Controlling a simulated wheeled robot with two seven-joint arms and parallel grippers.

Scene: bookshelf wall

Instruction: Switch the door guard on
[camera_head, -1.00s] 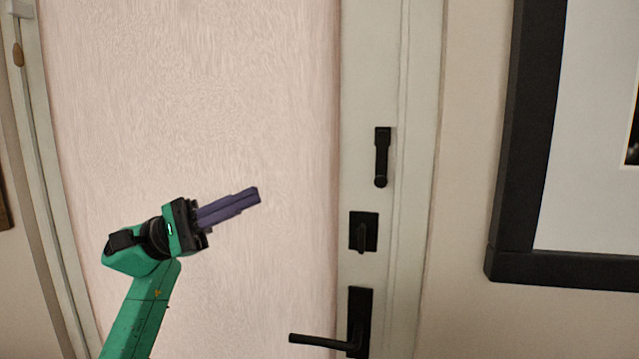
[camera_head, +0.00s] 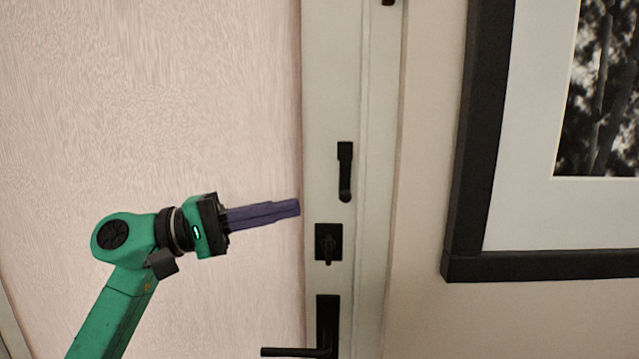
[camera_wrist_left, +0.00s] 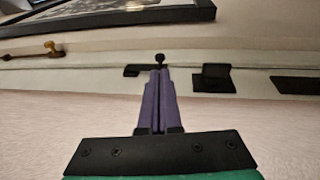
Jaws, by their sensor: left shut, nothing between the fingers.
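The door guard (camera_head: 345,172) is a small black latch on the white door frame, with its arm hanging down and a rounded end at the bottom. In the left wrist view the door guard (camera_wrist_left: 133,70) shows just beyond my fingertips, partly hidden behind them, with its round knob above. My left gripper (camera_head: 297,207), with purple fingers, is shut and empty. Its tips point right, to the left of the guard and slightly lower. A gap shows in the head view; I cannot tell the depth. It also shows in the left wrist view (camera_wrist_left: 159,78). My right gripper is out of view.
A black thumb-turn lock (camera_head: 328,243) sits below the guard, and a black lever handle (camera_head: 327,325) below that. The pale pink door panel (camera_head: 200,90) is behind my left arm. A black-framed picture (camera_head: 540,266) hangs on the wall at the right.

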